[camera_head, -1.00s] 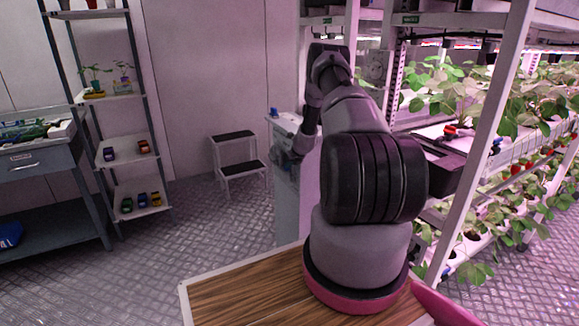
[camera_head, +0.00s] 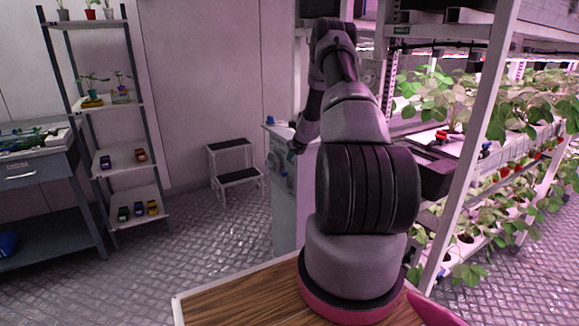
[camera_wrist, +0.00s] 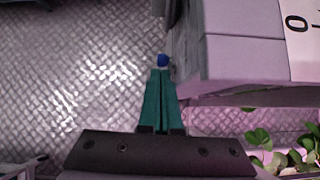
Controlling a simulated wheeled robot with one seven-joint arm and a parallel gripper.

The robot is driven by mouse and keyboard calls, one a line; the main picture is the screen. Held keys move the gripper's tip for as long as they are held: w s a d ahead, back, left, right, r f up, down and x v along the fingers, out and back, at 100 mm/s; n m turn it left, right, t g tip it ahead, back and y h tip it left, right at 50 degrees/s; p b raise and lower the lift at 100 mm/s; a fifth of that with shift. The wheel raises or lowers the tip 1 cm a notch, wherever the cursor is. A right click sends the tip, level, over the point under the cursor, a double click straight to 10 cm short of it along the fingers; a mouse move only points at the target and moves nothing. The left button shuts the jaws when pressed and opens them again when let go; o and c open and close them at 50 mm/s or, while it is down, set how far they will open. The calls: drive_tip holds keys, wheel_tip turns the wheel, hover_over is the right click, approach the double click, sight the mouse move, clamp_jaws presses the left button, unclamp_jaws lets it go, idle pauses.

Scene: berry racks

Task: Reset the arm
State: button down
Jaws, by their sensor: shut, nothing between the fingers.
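My gripper (camera_wrist: 159,72) shows in the wrist view with two green fingers closed together and nothing held between them. A small blue item (camera_wrist: 162,60) appears just past the fingertips; its distance from them is unclear. My arm rises from its base in the head view and bends down on the far side, beside a pale cabinet (camera_head: 287,200). The fingers are too small there to make out clearly.
A tall plant rack (camera_head: 470,160) stands close on the right of my arm. A step stool (camera_head: 237,177) stands by the back wall. The metal floor between is open.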

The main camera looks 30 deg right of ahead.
drive_tip(key=shift+r, duration=0.6)
drive_tip(key=a+r+n+y, duration=0.1)
drive_tip(key=a+r+n, duration=0.3)
drive_tip(key=r, duration=0.5)
drive_tip(key=a+r+n, duration=0.3)
drive_tip(key=a+r, duration=0.2)
drive_tip(key=r, duration=0.3)
drive_tip(key=s+a+r+n+y, duration=0.1)
drive_tip(key=s+a+r+n, duration=0.4)
drive_tip(key=r, duration=0.3)
drive_tip(key=s+a+r+n+y, duration=0.1)
drive_tip(key=s+a+r+n, duration=0.2)
drive_tip(key=s+a+r, duration=0.35)
drive_tip(key=s+a+r+n, duration=0.5)
drive_tip(key=s+r, duration=0.1)
drive_tip(key=s, duration=0.3)
drive_tip(key=s+a+r+n, duration=0.5)
drive_tip(key=s, duration=0.4)
drive_tip(key=s+f+n+g+h, duration=0.1)
drive_tip(key=s+n, duration=0.6)
drive_tip(key=s, duration=1)
drive_tip(key=shift+s, duration=0.4)
